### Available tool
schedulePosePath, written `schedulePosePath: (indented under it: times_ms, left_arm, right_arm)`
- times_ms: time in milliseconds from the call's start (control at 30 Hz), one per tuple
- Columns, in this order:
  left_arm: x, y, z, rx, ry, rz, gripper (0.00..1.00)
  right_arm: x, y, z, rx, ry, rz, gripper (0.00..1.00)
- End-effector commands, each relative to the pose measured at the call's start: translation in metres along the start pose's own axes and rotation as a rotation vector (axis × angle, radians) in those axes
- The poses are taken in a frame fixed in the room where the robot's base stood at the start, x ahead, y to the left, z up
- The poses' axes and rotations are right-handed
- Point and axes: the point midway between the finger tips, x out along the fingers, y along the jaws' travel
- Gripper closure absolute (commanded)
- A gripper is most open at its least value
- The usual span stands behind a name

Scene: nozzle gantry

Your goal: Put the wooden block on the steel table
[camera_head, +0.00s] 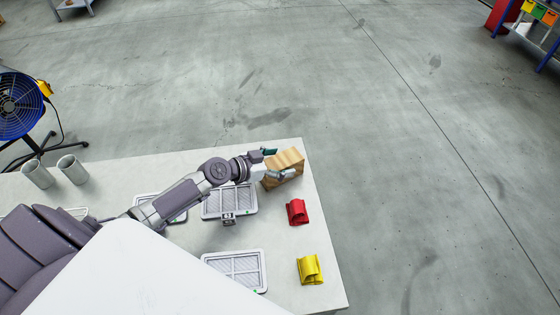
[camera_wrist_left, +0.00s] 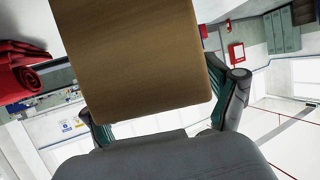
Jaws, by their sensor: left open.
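The wooden block (camera_head: 287,163) stands near the far right corner of a pale table (camera_head: 285,245). My left gripper (camera_head: 279,163) reaches it from the left, with one finger on each side of the block. In the left wrist view the wooden block (camera_wrist_left: 135,50) fills the upper middle, between the two spread fingers of the left gripper (camera_wrist_left: 165,118). The fingers are open; whether either touches the block is not clear. The block's underside is hidden. I cannot tell which surface is the steel table. My right gripper is not in view.
Red (camera_head: 297,212) and yellow (camera_head: 310,269) rolled pieces lie along the table's right edge. White framed panels (camera_head: 235,270) lie left of them. Two grey cups (camera_head: 72,169) stand at the table's far left. A blue fan (camera_head: 20,105) stands beyond. Open floor lies right.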

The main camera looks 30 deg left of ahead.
Motion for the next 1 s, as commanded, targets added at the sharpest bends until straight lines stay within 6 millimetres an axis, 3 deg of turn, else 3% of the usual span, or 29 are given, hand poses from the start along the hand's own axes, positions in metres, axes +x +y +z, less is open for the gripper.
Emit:
schedulePosePath:
  times_ms: [133,233,500,700,1000]
  left_arm:
    - [-0.002,0.000,-0.004,0.000,0.000,0.000,0.13]
    - [-0.013,-0.001,0.001,0.002,-0.003,-0.001,0.13]
    - [-0.070,0.001,0.004,0.003,-0.005,0.001,0.13]
    - [-0.102,0.001,0.002,-0.001,-0.002,0.001,0.13]
    - [-0.120,0.001,-0.002,0.000,0.000,0.001,0.13]
  right_arm:
    - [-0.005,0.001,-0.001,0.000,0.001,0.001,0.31]
    - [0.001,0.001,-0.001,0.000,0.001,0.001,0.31]
    - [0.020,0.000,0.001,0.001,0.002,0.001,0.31]
    - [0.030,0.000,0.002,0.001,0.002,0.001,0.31]
    - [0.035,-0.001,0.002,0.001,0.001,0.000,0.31]
